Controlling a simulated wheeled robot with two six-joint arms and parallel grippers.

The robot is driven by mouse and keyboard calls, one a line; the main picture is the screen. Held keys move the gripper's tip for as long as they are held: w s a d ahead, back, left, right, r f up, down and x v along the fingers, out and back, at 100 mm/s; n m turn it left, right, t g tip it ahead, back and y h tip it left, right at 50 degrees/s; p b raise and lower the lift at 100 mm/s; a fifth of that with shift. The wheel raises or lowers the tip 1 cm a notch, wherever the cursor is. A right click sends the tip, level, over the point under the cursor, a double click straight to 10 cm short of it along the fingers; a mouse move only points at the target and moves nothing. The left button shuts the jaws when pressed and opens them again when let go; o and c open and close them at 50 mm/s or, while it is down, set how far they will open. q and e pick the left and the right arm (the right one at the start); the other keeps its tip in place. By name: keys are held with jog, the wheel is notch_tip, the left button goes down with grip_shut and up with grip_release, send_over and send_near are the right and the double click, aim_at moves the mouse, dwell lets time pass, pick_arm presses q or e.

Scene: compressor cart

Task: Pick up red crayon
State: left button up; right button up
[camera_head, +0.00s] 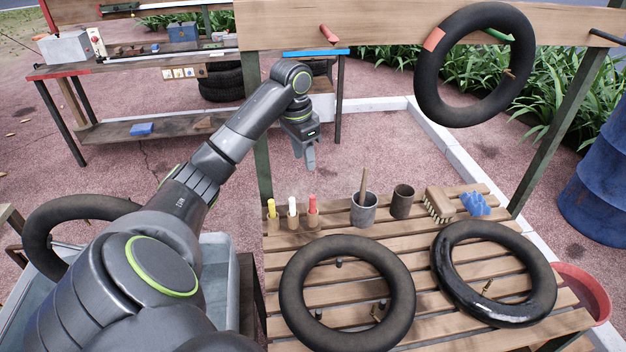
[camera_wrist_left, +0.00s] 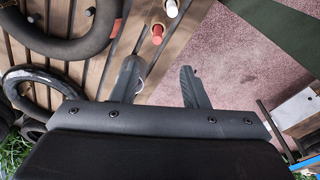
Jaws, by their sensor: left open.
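The red crayon (camera_head: 313,204) stands upright in a small wooden holder at the back left of the slatted table, to the right of a white crayon (camera_head: 292,207) and a yellow crayon (camera_head: 271,207). In the left wrist view the red crayon (camera_wrist_left: 157,32) shows end-on beyond the fingertips, with the white crayon (camera_wrist_left: 171,8) above it. My left gripper (camera_head: 310,164) hangs above and behind the crayons, pointing down, apart from them. It is open and empty; its two spread fingers (camera_wrist_left: 160,78) show in the left wrist view. My right gripper is not in view.
A grey cup with a stick (camera_head: 363,212), a dark cup (camera_head: 402,203), a brush (camera_head: 438,205) and a blue object (camera_head: 475,204) stand right of the crayons. Two black tubes lie in front (camera_head: 293,308) (camera_head: 447,287). Another tube (camera_head: 430,85) hangs from the beam above.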

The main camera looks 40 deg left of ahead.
pick_arm(q)
jog(key=b, duration=0.9)
send_near(312, 197)
notch_tip(312, 197, down, 5)
jog(key=shift+w+a+f, duration=0.1)
jog(key=shift+w+f, duration=0.15)
jog(key=shift+f, duration=0.2)
jog(key=shift+w+a+f, duration=0.1)
jog(key=shift+w+f, duration=0.15)
jog(key=shift+f, duration=0.2)
jog(key=f, duration=0.2)
jog(key=d+f, duration=0.1)
jog(key=f, duration=0.1)
jog(key=shift+w+f, duration=0.2)
jog(key=shift+f, duration=0.05)
jog(key=shift+w+a+f, duration=0.1)
jog(key=shift+f, duration=0.4)
jog(key=shift+c, duration=0.4)
jog(key=shift+r, duration=0.1)
grip_shut()
